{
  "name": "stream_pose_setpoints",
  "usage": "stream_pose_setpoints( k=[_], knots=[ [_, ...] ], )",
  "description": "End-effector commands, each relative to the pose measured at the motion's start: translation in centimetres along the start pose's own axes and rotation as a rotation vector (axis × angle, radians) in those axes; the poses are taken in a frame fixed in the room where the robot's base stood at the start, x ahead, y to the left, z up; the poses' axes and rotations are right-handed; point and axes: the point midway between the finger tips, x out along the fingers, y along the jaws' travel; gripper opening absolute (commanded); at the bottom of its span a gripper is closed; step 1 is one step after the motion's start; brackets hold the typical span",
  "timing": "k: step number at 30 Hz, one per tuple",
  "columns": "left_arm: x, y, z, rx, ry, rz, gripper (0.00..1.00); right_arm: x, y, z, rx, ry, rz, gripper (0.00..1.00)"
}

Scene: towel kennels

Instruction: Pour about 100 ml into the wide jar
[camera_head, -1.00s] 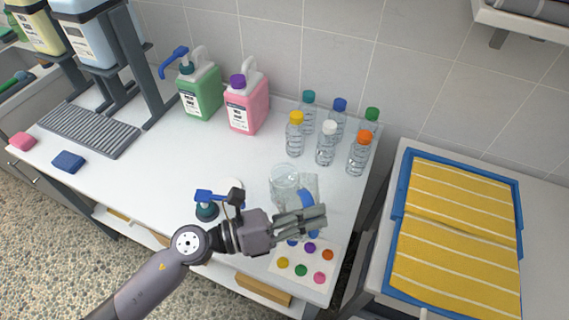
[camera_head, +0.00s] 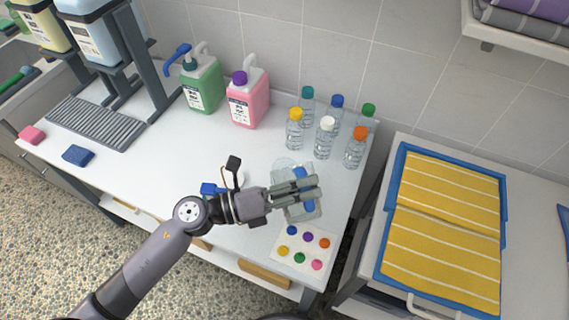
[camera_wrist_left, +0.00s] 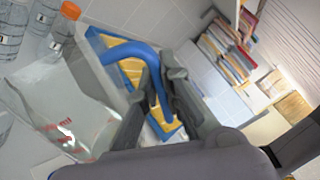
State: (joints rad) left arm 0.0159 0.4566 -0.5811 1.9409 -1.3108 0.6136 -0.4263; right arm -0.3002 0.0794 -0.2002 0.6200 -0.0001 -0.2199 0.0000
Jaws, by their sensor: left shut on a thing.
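My left gripper (camera_head: 305,190) is shut on the blue handle of a clear measuring jug (camera_head: 303,211) above the right part of the white bench. In the left wrist view the jug (camera_wrist_left: 65,100) is clear with red markings and looks tilted; its blue handle (camera_wrist_left: 150,65) passes between my fingers. A clear round vessel, likely the wide jar (camera_head: 283,163), shows behind the gripper and jug, which hide much of it. I cannot tell its contents, or whether liquid is flowing. My right gripper is not in view.
Several capped bottles (camera_head: 325,140) stand behind the jug. A green jug (camera_head: 201,90) and a pink jug (camera_head: 246,105) stand along the wall. A card of coloured caps (camera_head: 302,247) lies in front. A blue pump top (camera_head: 210,189) is beside my arm. The bench's left middle is clear.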

Motion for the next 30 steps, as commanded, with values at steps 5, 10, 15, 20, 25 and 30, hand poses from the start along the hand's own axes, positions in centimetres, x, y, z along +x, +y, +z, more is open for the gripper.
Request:
stream_pose_setpoints(
  k=[5,10,15,20,25,30],
  knots=[
    [0.0,-0.3,0.6,-0.026,-0.003,-0.001,0.0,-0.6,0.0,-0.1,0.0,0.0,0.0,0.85],
    [0.0,-0.4,1.0,-0.054,-0.003,-0.001,0.0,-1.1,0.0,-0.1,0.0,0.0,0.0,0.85],
    [0.0,-0.6,1.4,-0.085,-0.004,-0.002,0.0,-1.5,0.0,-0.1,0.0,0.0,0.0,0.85],
    [0.0,-0.6,1.7,-0.106,-0.004,-0.002,0.0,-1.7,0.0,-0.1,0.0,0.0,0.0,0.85],
    [0.0,-0.5,1.7,-0.113,-0.004,-0.003,0.0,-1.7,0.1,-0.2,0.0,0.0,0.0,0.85],
    [0.0,-0.5,1.8,-0.117,-0.004,-0.003,0.0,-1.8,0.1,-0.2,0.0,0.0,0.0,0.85]
  ],
)
